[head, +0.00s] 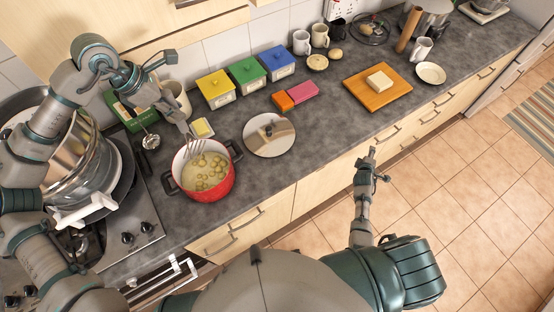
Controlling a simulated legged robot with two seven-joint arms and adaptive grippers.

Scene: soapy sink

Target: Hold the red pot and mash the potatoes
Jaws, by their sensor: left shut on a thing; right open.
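The red pot (207,191) stands on the counter near its front edge, with a dark handle on each side. Several yellow potatoes (208,170) lie in pale liquid inside it. My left gripper (150,84) is above and behind the pot, shut on the masher. The metal masher (193,147) points down, its slotted head over the pot's back left rim; I cannot tell whether it touches the potatoes. My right gripper (371,168) is open and empty, out over the floor in front of the cabinets, away from the pot.
Yellow (215,91), green and blue boxes stand along the wall. A stove with stacked pots (75,160) is left. A cutting board (377,88) lies right.

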